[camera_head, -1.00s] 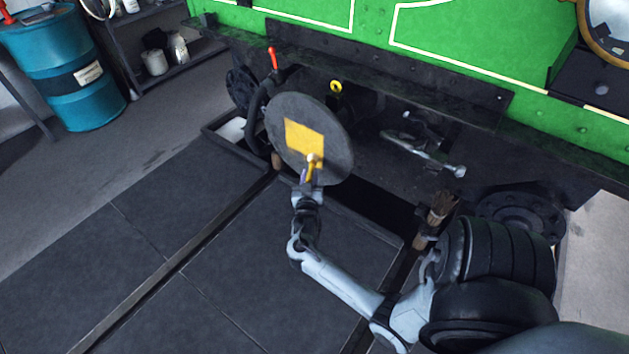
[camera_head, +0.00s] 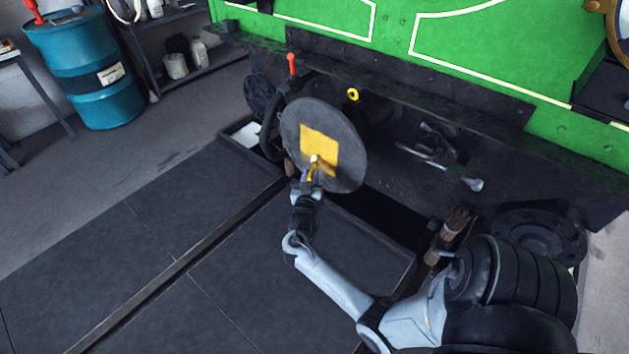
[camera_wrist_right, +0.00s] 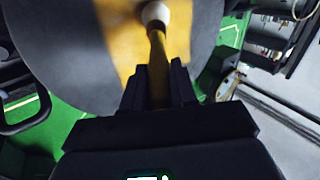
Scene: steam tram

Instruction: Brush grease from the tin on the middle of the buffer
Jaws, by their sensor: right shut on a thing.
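The buffer (camera_head: 345,174) is a round dark grey disc on the front beam, with a yellow square patch (camera_head: 319,143) on its middle. My right gripper (camera_head: 307,181) is shut on a brush (camera_head: 313,165) with a yellow handle and pale round tip. The tip is in front of the patch's lower part; I cannot tell whether it touches. In the right wrist view the brush (camera_wrist_right: 158,55) stands between the fingers (camera_wrist_right: 159,88), its tip over the yellow patch (camera_wrist_right: 122,35). I cannot make out a grease tin for certain. My left gripper is out of view.
A coupling (camera_head: 440,155) hangs on the beam right of the buffer. A red-topped lever (camera_head: 291,64) stands behind the buffer. A blue drum (camera_head: 92,70) and shelf pots (camera_head: 176,66) are at back left.

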